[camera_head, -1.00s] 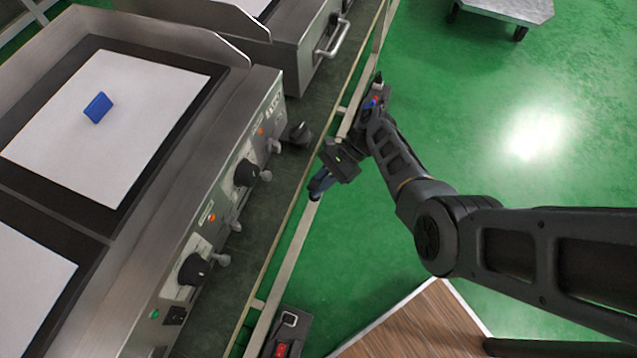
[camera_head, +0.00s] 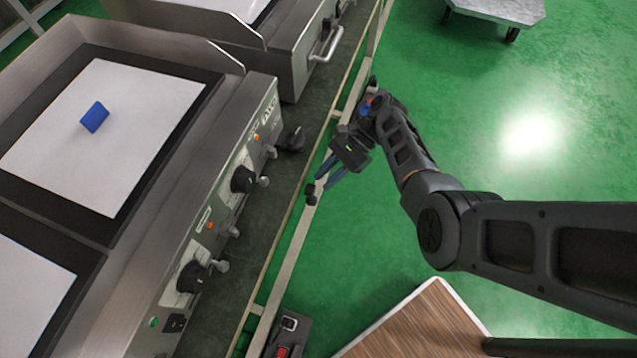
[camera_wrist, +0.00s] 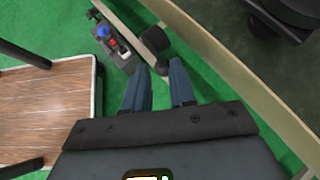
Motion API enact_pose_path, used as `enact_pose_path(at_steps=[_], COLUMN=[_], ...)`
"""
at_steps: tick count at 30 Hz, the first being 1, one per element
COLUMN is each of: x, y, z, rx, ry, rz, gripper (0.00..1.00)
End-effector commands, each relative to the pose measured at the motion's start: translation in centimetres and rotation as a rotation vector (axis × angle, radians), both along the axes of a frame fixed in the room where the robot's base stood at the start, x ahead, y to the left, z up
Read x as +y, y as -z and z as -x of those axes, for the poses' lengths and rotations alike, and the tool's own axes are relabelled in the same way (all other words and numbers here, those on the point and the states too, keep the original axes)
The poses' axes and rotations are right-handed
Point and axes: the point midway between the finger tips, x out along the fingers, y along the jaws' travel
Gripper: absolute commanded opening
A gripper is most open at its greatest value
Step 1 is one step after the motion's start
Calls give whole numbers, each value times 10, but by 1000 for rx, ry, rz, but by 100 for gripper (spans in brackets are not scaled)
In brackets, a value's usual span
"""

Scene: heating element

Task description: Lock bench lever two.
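The bench front (camera_head: 215,220) at left carries black round knobs, one of them (camera_head: 242,180) in the middle. Small silver levers (camera_head: 263,181) stick out beside the knobs; another (camera_head: 219,266) is lower down. I cannot tell which one is lever two or whether any is locked. My gripper (camera_head: 322,183) hangs right of the bench, over the pale rail, apart from knobs and levers. A dark round piece (camera_head: 310,194) shows by the fingertips.
A blue block (camera_head: 95,117) lies on the white griddle plate (camera_head: 110,140). A black handle (camera_head: 292,139) juts from the bench. A box with a red switch (camera_head: 290,332) is near the bottom. A wooden top (camera_head: 425,325) stands lower right.

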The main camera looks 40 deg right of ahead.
Motion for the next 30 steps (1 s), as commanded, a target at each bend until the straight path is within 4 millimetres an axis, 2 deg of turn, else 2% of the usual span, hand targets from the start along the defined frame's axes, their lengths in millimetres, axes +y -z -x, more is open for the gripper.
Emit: enact_pose_path(at_steps=[3,7,24,27,30], x=[-13,-20,-22,-23,-27], y=[-10,-15,-17,-11,9], z=[0,0,0,5,22], rx=[-1,1,1,-5,-30], ry=[1,1,-1,0,0], rz=[2,1,0,19,87], gripper=[25,25,25,25,25])
